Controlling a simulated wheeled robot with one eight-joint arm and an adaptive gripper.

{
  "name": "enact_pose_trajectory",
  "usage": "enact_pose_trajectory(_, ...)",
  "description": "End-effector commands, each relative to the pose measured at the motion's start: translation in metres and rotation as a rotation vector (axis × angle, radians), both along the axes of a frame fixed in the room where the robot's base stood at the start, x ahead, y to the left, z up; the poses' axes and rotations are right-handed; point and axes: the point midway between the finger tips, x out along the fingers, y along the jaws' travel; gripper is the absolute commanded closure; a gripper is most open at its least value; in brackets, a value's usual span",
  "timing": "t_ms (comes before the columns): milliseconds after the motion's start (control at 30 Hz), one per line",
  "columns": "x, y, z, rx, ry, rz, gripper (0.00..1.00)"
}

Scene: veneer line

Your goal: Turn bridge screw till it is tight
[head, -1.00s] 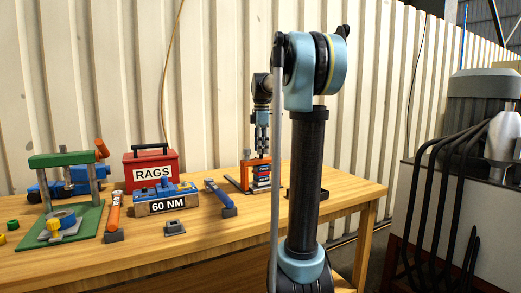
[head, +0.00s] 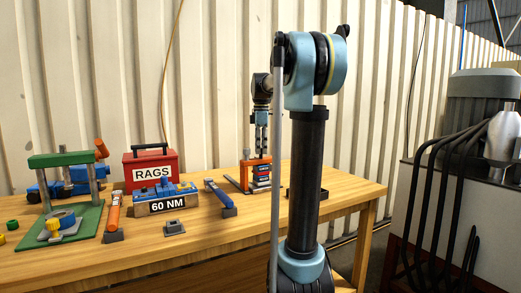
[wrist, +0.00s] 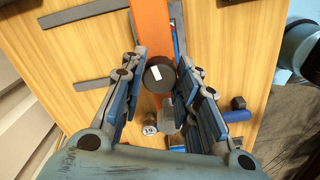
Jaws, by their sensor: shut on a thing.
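The bridge screw (wrist: 160,76) has a dark round head with a white mark, seen from above in the wrist view. It sits over an orange bridge (wrist: 150,25), which stands at the far right part of the bench in the head view (head: 246,172). My gripper (wrist: 163,75) points down with one finger on each side of the head and is shut on it. In the head view my gripper (head: 262,152) is above the bridge, and the screw head is too small to make out there. A stack of coloured pieces (head: 262,178) is under the bridge.
On the bench (head: 200,240) are a red RAGS box (head: 152,167), a 60 NM block (head: 166,200), a blue-handled tool (head: 219,196), an orange-handled tool (head: 114,214) and a green press frame (head: 62,159). A dark tray is partly behind my arm. The bench front is clear.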

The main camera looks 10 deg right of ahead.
Motion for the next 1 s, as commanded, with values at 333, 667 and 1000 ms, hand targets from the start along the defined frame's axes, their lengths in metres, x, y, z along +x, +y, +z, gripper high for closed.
enact_pose_trajectory(333, -0.0002, -0.0001, -0.0002, 0.000, 0.000, -0.283, 0.95)
enact_pose_trajectory(667, -0.0005, -0.0001, -0.0002, -0.001, 0.000, -0.598, 0.95)
enact_pose_trajectory(1000, -0.0007, -0.0001, -0.0002, -0.002, 0.000, -0.922, 0.95)
